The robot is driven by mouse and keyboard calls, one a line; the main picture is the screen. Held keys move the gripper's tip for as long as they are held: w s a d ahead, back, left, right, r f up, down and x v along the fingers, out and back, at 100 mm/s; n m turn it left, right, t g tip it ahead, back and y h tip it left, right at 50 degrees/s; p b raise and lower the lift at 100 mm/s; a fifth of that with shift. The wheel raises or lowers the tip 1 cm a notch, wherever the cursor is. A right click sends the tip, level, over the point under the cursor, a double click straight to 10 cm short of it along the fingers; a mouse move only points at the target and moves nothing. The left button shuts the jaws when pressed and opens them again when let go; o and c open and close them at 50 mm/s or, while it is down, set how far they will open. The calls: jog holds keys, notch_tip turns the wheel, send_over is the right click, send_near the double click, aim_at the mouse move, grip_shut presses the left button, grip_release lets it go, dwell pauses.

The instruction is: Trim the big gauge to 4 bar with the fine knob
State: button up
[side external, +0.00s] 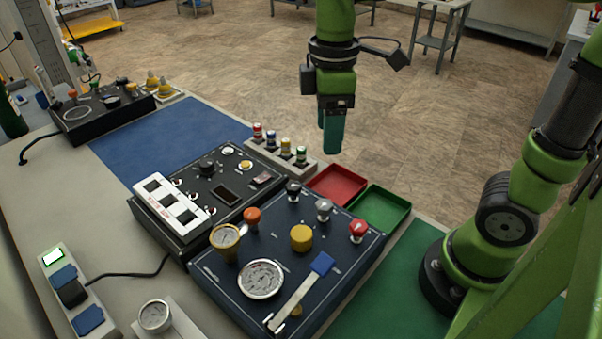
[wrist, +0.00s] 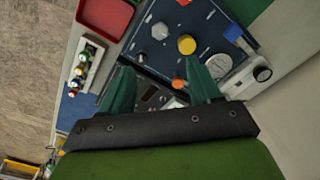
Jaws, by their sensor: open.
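The dark blue panel (side external: 334,268) carries a big white-faced gauge (side external: 261,279), whose reading is too small to tell. A yellow knob (side external: 301,238) stands behind it; an orange knob (side external: 252,215) is beside a small brass-rimmed gauge (side external: 225,237). Black (side external: 293,190), grey (side external: 324,207) and red (side external: 357,230) knobs line the far edge. I cannot tell which knob is the fine one. My gripper (side external: 331,150) hangs above and beyond the panel, touching nothing. In the wrist view its fingers (wrist: 161,70) are apart and empty, with the yellow knob (wrist: 187,44) beyond them.
A lever with a blue handle (side external: 321,264) lies across the panel's front right. Red (side external: 337,184) and green (side external: 381,209) trays sit behind. A rack (side external: 279,153) of colour-topped pieces and a second black panel (side external: 181,237) stand left. Air above the panel is clear.

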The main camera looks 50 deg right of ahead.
aim_at(324, 204)
notch_tip(324, 204, down, 17)
jog(key=shift+r, duration=0.2)
dwell(0.3)
jog(key=c, duration=1)
jog(key=shift+c, duration=0.2)
jog(key=shift+m, duration=0.4)
jog(key=m, duration=0.3)
jog(key=shift+r+m, duration=0.1)
jog(key=shift+m, duration=2.4)
